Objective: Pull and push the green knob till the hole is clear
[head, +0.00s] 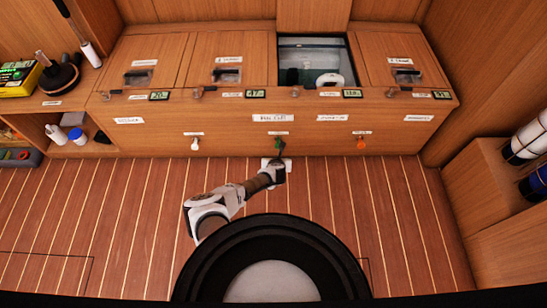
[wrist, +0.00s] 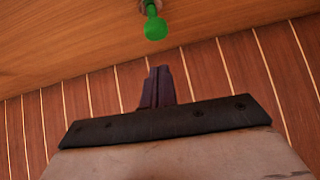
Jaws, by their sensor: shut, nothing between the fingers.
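The green knob (head: 278,145) sits on the front of the wooden locker, between a white knob and an orange knob. In the wrist view the green knob (wrist: 155,27) sticks out from the wood panel on a short stem, just beyond my fingertips. My gripper (wrist: 160,72) is shut and empty, with a gap between its tips and the knob. In the head view my gripper (head: 277,162) is low in front of the locker, right by the knob. The hole named in the task cannot be made out in either view.
The white knob (head: 195,144) and orange knob (head: 361,144) are on the same panel. One locker hatch stands open (head: 318,62), showing a pale object inside. Bottles (head: 530,140) are at the right. The plank floor is clear.

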